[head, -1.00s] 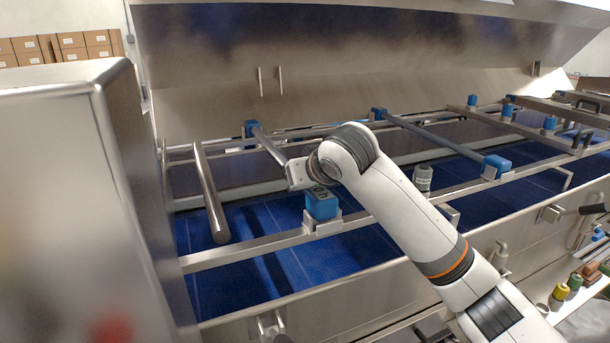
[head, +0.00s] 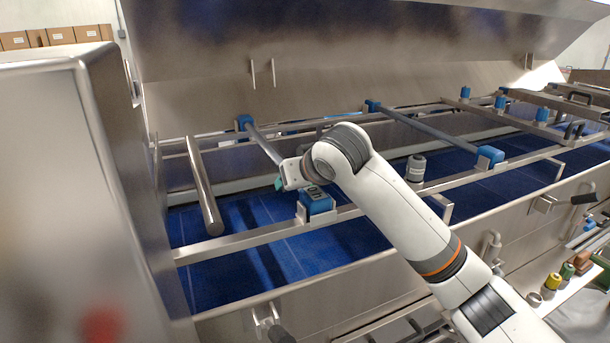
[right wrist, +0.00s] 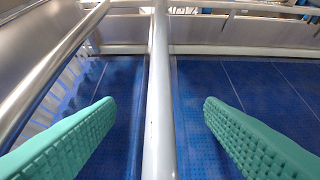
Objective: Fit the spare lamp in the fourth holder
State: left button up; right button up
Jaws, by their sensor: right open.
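A grey lamp tube (head: 266,146) runs from a blue holder (head: 244,122) on the far rail towards my right gripper (head: 280,184). Its near end is hidden behind the gripper. A blue near-rail holder (head: 316,200) sits just below and right of the gripper, with dark slots showing on top. In the right wrist view, the teal fingers of the right gripper (right wrist: 158,104) are open, one on each side of a grey tube (right wrist: 158,60), with visible gaps to both. Another lamp tube (head: 425,128) spans a second pair of blue holders. My left gripper is out of view.
A blue belt (head: 340,242) lies below the steel rails (head: 250,240). A loose-looking steel bar (head: 205,190) crosses at the left. A tall steel housing (head: 50,160) blocks the left side. A grey-capped cylinder (head: 416,168) stands by the near rail. Coloured spools (head: 553,281) sit at lower right.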

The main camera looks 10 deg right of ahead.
jog(key=b+v, duration=0.2)
jog(key=v, duration=0.9)
jog(key=shift+s+r+b, duration=0.2)
jog(key=shift+r+b, duration=0.05)
jog(key=shift+b, duration=0.15)
jog(key=shift+f, duration=0.15)
